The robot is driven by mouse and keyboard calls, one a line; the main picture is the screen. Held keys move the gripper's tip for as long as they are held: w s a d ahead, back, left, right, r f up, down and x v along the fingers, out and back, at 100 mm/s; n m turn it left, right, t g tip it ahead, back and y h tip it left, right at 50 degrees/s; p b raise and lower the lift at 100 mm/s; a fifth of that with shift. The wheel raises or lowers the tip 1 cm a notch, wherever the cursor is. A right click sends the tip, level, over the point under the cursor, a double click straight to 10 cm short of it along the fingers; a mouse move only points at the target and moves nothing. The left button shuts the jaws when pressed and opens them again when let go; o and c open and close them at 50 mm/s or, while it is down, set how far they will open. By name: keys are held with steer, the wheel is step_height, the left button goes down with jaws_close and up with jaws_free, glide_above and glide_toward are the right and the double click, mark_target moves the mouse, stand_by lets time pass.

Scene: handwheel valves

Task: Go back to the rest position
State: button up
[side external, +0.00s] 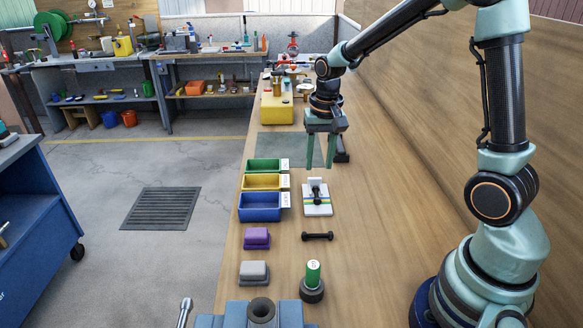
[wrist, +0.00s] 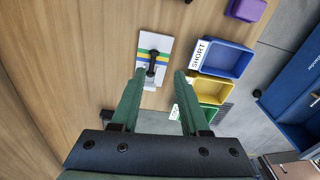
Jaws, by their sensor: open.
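My gripper (side external: 320,165) hangs fingers-down over the wooden bench, with its two green fingers apart and nothing between them. It also shows in the wrist view (wrist: 160,74), open and empty. A white plate with coloured stripes (side external: 318,210) lies on the bench nearer the side camera than my fingers, with a black dumbbell-shaped piece (side external: 316,193) on it. The plate is also in the wrist view (wrist: 165,42), beyond my fingertips. No handwheel valve is clearly recognisable in the wrist view.
Green (side external: 262,165), yellow (side external: 262,182) and blue (side external: 258,207) bins stand along the bench's left edge. Another black dumbbell piece (side external: 317,236), a purple block (side external: 256,238), a grey block (side external: 253,271) and a green cylinder (side external: 313,274) lie nearer. A wooden wall (side external: 480,110) runs along the right.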

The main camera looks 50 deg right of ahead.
steer(key=s+a+r+n+t, duration=0.4)
steer(key=s+a+r+n, duration=0.3)
steer(key=s+r, duration=0.4)
steer(key=shift+r+n+t, duration=0.3)
steer(key=shift+r+t, duration=0.05)
steer(key=shift+t, duration=0.05)
steer(key=shift+c, duration=0.3)
